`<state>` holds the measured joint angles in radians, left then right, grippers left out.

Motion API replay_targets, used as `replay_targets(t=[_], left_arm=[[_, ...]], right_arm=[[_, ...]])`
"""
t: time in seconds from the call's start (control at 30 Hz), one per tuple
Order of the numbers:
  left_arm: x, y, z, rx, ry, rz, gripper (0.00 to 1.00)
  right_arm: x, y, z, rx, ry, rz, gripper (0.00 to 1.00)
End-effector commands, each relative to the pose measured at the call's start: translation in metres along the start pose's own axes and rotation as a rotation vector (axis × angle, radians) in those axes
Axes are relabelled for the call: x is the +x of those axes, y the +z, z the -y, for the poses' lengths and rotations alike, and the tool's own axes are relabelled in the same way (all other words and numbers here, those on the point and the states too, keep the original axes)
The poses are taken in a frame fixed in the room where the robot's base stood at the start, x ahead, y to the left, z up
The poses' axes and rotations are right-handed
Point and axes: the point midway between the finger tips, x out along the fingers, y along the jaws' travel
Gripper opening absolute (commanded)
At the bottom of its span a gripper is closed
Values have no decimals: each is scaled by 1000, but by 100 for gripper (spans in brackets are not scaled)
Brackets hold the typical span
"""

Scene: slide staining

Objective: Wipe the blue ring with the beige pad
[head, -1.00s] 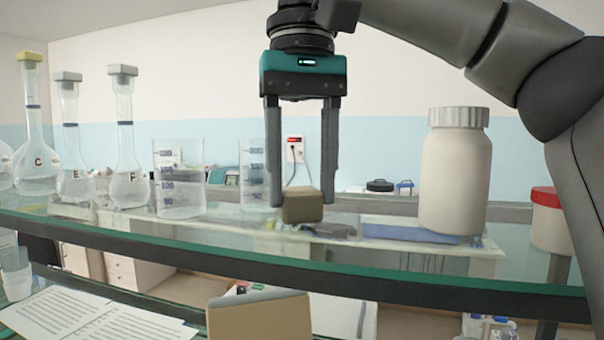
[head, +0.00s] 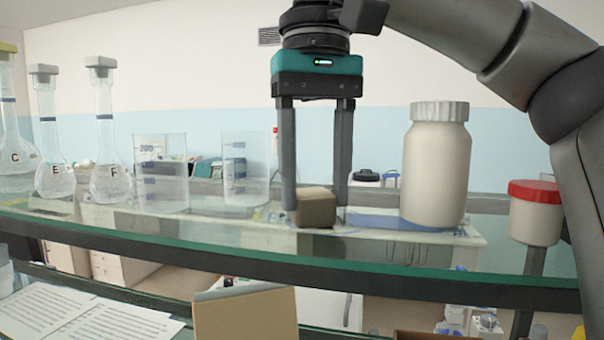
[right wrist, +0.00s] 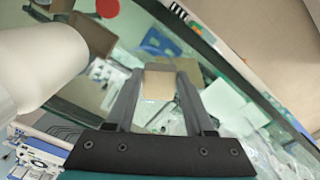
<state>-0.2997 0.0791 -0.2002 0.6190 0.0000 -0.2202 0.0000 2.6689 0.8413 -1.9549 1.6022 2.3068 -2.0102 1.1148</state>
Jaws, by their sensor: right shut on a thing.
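The beige pad (head: 313,207) is a small block held low between the fingertips of my right gripper (head: 315,200), which points straight down. It also shows in the right wrist view (right wrist: 159,86) between the two fingers. The pad is at or just above the glass shelf (head: 250,238); I cannot tell whether it touches. I cannot make out a blue ring in either view; the pad and gripper may hide it. My left gripper is not in view.
A white capped bottle (head: 437,170) stands close to the right of the pad, with a red-lidded jar (head: 536,215) beyond. Two beakers (head: 161,175) and several stoppered flasks (head: 107,150) stand to the left. A brown box (head: 246,318) and papers (head: 85,318) lie lower.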

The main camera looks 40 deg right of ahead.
Motion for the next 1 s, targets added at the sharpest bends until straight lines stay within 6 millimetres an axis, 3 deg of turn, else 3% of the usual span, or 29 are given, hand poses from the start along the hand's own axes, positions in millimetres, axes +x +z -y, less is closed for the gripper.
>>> replay_targets(t=[0.5,0.8,1.0], left_arm=[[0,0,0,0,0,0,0],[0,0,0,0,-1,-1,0],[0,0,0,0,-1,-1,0]], right_arm=[[4,16,-27,1,2,3,9],[2,4,-33,3,4,3,9],[2,-4,-21,2,4,5,9]])
